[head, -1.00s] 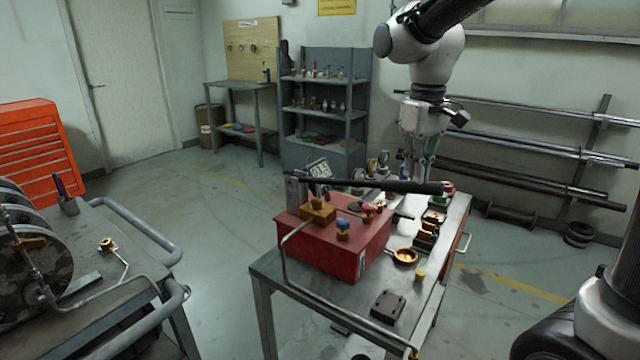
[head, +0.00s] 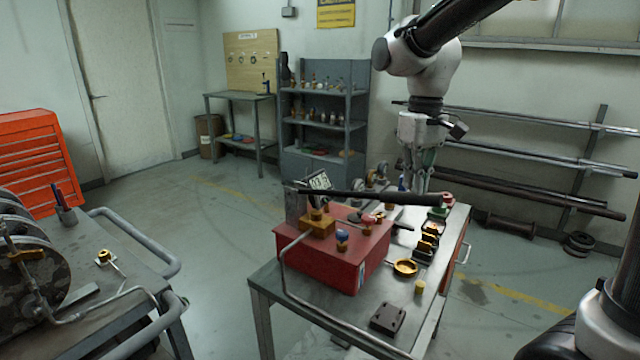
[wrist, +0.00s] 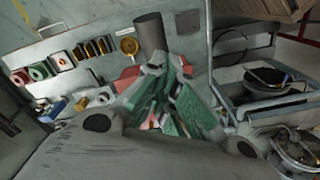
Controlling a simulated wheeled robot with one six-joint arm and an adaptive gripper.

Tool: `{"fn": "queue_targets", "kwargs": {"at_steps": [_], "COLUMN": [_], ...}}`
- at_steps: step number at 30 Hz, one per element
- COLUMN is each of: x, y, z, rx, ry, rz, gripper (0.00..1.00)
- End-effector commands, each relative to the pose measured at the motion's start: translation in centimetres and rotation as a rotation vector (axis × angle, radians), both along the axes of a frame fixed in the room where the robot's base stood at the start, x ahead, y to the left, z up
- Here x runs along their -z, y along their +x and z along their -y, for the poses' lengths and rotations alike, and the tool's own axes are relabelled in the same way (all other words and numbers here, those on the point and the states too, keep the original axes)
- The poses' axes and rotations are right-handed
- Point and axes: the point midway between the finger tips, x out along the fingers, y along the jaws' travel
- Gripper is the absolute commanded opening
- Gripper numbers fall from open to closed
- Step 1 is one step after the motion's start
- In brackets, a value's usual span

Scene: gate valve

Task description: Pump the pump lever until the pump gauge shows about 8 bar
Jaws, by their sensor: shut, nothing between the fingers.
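The red pump box (head: 343,278) stands on the metal bench, with a brass block on its top. The black pump lever (head: 400,197) lies nearly level above the box, its thick grip pointing right. My gripper (head: 418,186) is shut and points down behind the grip, its tips partly hidden by it. In the wrist view my closed green fingers (wrist: 160,92) show beside a dark cylinder (wrist: 151,34), which looks like the lever grip. I cannot tell whether they touch.
The bench (head: 345,322) also carries a brass ring (head: 405,267), a dark block (head: 388,317) and several small valve parts at the right. A bent pipe runs along its front. Another cart with large discs (head: 40,280) stands left. Open floor lies between.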

Motion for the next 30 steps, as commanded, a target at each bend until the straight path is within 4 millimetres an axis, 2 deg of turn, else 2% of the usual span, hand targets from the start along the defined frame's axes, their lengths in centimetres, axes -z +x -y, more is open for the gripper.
{"fn": "queue_targets", "kwargs": {"at_steps": [11, 30], "x": [0.3, 8.4], "y": [0.0, -0.1], "z": [0.0, 0.0], "rx": [0.000, 0.000], "ry": [0.000, -0.001], "rz": [-0.001, -0.003], "gripper": [0.00, 0.00]}}
